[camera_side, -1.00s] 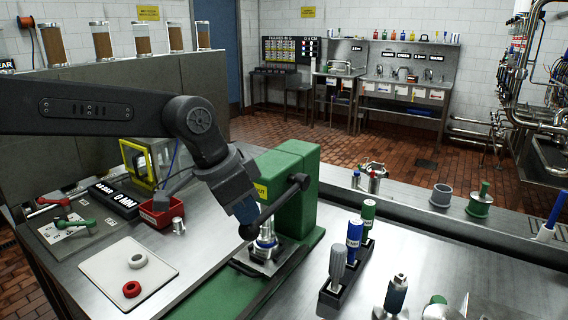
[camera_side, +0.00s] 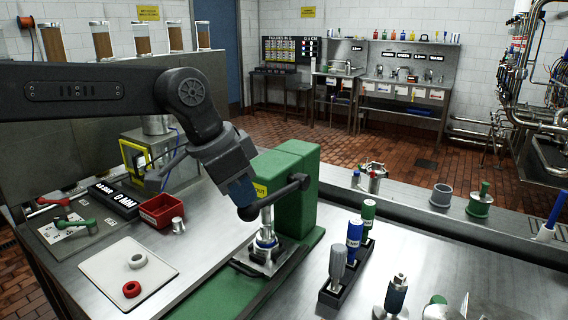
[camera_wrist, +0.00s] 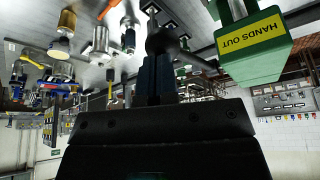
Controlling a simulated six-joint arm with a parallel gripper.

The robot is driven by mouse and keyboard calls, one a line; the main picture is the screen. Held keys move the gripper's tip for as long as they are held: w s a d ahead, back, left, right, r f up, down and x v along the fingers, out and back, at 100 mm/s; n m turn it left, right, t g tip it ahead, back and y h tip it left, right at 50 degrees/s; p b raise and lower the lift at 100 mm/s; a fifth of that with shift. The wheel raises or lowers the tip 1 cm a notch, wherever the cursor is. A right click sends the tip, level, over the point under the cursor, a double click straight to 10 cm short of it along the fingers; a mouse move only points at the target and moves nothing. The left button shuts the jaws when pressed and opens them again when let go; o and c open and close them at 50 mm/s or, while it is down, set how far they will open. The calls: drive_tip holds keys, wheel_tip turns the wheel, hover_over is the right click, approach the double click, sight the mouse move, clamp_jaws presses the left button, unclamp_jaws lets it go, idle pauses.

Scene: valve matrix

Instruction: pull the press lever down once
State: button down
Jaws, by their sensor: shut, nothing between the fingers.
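The green press (camera_side: 295,190) stands on the bench with its black lever (camera_side: 275,200) on its near side. The lever slopes slightly down to the left and ends in a black ball knob (camera_side: 248,213). My gripper (camera_side: 242,195) is shut and empty, its blue fingers pointing down just above the knob, touching it or very close. In the wrist view the fingers (camera_wrist: 156,75) end at the dark knob (camera_wrist: 162,42), beside the press head with its "HANDS OUT" label. A silver ram (camera_side: 266,217) shows above the metal fitting (camera_side: 265,241) on the press base.
A black rack (camera_side: 345,282) with several handled tools stands right of the press. A white tray (camera_side: 105,287) with a white and a red ring lies left.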

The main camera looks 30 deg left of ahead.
wheel_tip(320, 180, up, 13)
drive_tip(key=s, duration=0.2)
drive_tip(key=shift+s, duration=0.2)
idle(0.6)
drive_tip(key=s+a+f+n+y, duration=0.1)
drive_tip(key=s+a+f+n, duration=0.2)
drive_tip(key=s+a+f, duration=0.3)
drive_tip(key=s+a+f+n+t+y, duration=0.1)
drive_tip(key=s+a+f+n, duration=0.2)
drive_tip(key=s+a+f, duration=0.4)
wheel_tip(320, 180, down, 7)
drive_tip(key=s, duration=0.3)
drive_tip(key=shift+a+f+t, duration=0.2)
drive_tip(key=shift+a+t, duration=0.05)
drive_tip(key=shift+t, duration=0.05)
drive_tip(key=shift+w, duration=0.1)
idle(0.8)
